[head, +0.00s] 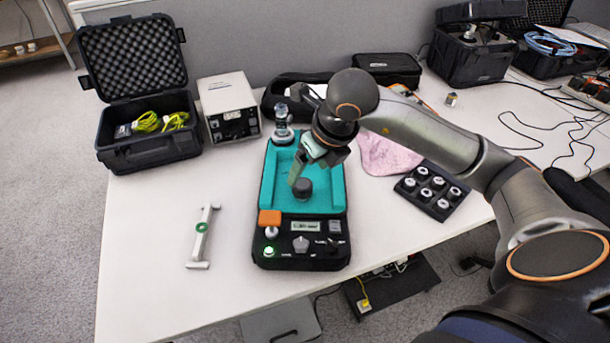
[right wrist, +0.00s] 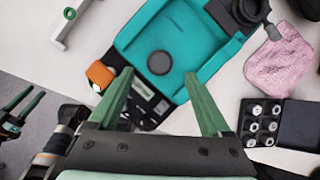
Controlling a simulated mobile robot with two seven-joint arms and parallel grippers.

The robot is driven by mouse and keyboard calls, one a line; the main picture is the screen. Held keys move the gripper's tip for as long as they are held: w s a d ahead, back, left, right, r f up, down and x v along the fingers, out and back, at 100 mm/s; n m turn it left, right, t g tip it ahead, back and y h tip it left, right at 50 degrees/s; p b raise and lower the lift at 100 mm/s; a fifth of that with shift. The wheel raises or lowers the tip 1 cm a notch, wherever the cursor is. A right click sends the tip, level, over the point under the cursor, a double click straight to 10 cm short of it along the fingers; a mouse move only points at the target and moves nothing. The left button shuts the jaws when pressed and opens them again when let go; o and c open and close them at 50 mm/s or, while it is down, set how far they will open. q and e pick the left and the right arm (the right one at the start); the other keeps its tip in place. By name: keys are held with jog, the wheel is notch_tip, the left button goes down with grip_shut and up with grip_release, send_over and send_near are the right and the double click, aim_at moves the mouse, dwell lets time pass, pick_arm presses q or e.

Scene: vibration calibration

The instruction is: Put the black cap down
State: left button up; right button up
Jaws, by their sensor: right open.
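The black cap (head: 302,188) stands on the teal surface of the calibration device (head: 335,201), towards its control panel. In the right wrist view the cap (right wrist: 159,62) shows as a dark disc beyond and between my fingertips. My right gripper (head: 297,178) is over the device, close to the cap. Its green fingers (right wrist: 158,74) are spread and hold nothing. Whether a finger touches the cap is unclear. What looks like my left gripper (right wrist: 22,112) shows small at the left of the right wrist view; its jaw state is unclear. It is outside the head view.
A clear glass-like fitting (head: 282,125) stands at the device's back left. A white bracket (head: 203,236) lies left of it. A pink cloth (head: 388,155) and a black tray of several round parts (head: 432,190) lie right. The table's front left is clear.

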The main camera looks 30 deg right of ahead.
jog(key=v, duration=0.6)
jog(key=shift+p, duration=0.3)
